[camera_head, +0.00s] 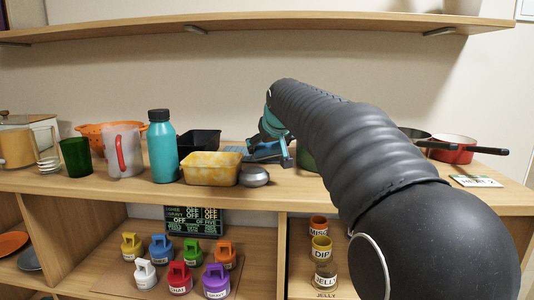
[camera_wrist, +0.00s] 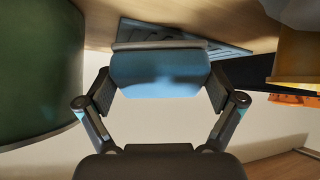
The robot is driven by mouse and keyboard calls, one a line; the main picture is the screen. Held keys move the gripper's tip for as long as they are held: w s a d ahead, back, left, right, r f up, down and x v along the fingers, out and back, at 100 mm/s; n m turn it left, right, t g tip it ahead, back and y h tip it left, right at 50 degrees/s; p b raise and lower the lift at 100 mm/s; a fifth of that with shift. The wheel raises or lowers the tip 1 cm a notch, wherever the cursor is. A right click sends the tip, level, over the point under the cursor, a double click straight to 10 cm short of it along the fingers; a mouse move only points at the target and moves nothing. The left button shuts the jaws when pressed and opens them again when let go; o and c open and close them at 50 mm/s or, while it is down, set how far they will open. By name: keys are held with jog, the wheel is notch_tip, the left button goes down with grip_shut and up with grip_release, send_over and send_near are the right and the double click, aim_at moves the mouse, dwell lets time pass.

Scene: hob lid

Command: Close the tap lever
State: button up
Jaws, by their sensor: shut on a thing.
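My gripper (camera_head: 268,150) is low over the counter at the back, between the yellow tray and a green pot, partly hidden by my arm. In the wrist view my gripper (camera_wrist: 160,95) has its two fingers on either side of a blue flap (camera_wrist: 160,70) with a grey edge, and is shut on it. A blue-grey panel (camera_wrist: 232,50) lies on the wooden surface just beyond the flap. It shows faintly in the head view (camera_head: 236,149). I cannot make out a clear tap shape; the flap's joint is hidden.
A green pot (camera_wrist: 35,75) stands close beside my gripper. A yellow tray (camera_head: 211,169), black bin (camera_head: 199,138), teal bottle (camera_head: 162,148) and grey round object (camera_head: 255,177) stand to the left. A red pan (camera_head: 453,148) is at right. An upper shelf (camera_head: 250,22) spans above.

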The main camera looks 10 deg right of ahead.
jog(key=shift+f, duration=0.8)
jog(key=shift+f, duration=0.15)
jog(key=o, duration=0.6)
jog(key=shift+s+r, duration=0.1)
jog(key=shift+r, duration=0.2)
jog(key=v, duration=1.1)
jog(key=shift+s+r, duration=0.2)
jog(key=shift+s, duration=0.1)
